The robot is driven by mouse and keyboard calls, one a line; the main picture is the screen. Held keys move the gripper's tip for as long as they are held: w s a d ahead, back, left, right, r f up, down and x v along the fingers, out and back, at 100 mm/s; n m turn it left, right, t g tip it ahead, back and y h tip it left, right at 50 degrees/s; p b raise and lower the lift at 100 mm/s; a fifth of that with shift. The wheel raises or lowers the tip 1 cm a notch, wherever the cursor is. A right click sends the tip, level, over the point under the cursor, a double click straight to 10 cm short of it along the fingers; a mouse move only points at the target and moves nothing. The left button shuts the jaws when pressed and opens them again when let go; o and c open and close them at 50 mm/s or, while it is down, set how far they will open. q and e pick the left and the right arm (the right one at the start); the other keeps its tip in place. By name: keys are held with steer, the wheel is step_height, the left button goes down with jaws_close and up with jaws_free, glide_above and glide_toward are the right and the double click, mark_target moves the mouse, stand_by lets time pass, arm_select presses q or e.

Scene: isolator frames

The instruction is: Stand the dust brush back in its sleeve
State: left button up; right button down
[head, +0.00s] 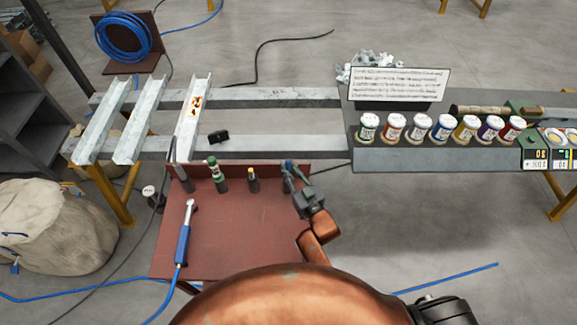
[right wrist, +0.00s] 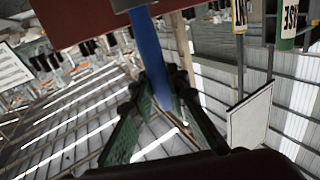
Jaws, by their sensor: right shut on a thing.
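My right gripper (head: 292,180) is at the right back corner of the red-brown board. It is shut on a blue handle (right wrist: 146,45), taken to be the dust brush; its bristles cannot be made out. In the right wrist view the handle runs between the two green-grey fingers. In the head view only a small blue part of the brush (head: 288,165) shows. Dark upright sleeves stand along the board's back edge: one at left (head: 186,180), one with a green-and-white item (head: 215,172), one with a yellow-topped item (head: 253,180). Which sleeve is the brush's cannot be told. My left gripper is out of view.
A blue-handled tool (head: 184,240) with a hose lies on the board (head: 230,240). Behind are grey rails and a shelf with several coloured jars (head: 418,127) and a white sign (head: 400,82). A canvas sack (head: 60,225) sits at left. The board's middle is clear.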

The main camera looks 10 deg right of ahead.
steer(key=shift+f+b, duration=0.35)
steer(key=shift+f, duration=0.35)
steer(key=c, duration=1.8)
jaws_free()
steer(key=v, duration=1.2)
